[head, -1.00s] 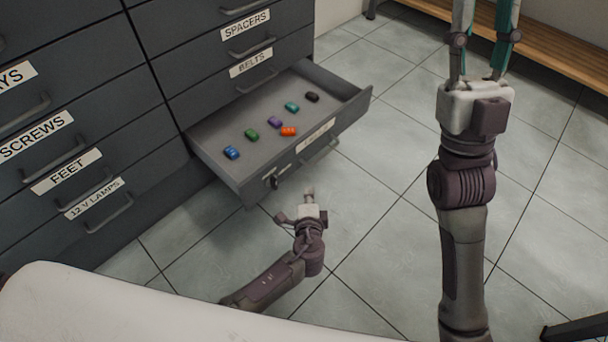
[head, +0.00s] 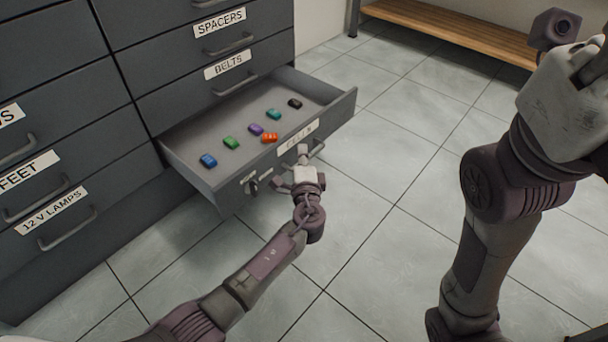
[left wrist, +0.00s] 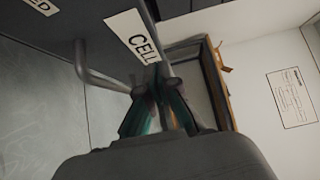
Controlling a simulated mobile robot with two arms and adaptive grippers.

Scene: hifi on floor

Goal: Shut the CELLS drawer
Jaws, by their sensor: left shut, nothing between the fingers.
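The CELLS drawer (head: 215,183) stands pulled out at the bottom of the dark cabinet, with several small coloured blocks (head: 231,143) inside. Its front carries a white label (head: 298,138) and a bar handle (head: 318,148); the label reads "CELL" in the left wrist view (left wrist: 135,36). My left gripper (head: 302,152) is shut and empty, right at the drawer front by the label and handle. Its fingertips (left wrist: 158,85) are close to the handle in the left wrist view; I cannot tell whether they touch. My right gripper (head: 592,62) is partly cut off at the right edge, its fingers unclear.
Shut drawers labelled SPACERS (head: 235,45), BELTS (head: 230,85), FEET (head: 35,185) and 12 V LAMPS (head: 60,225) surround the open one. A wooden bench (head: 450,30) stands at the back. The tiled floor (head: 375,225) before the drawer is clear.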

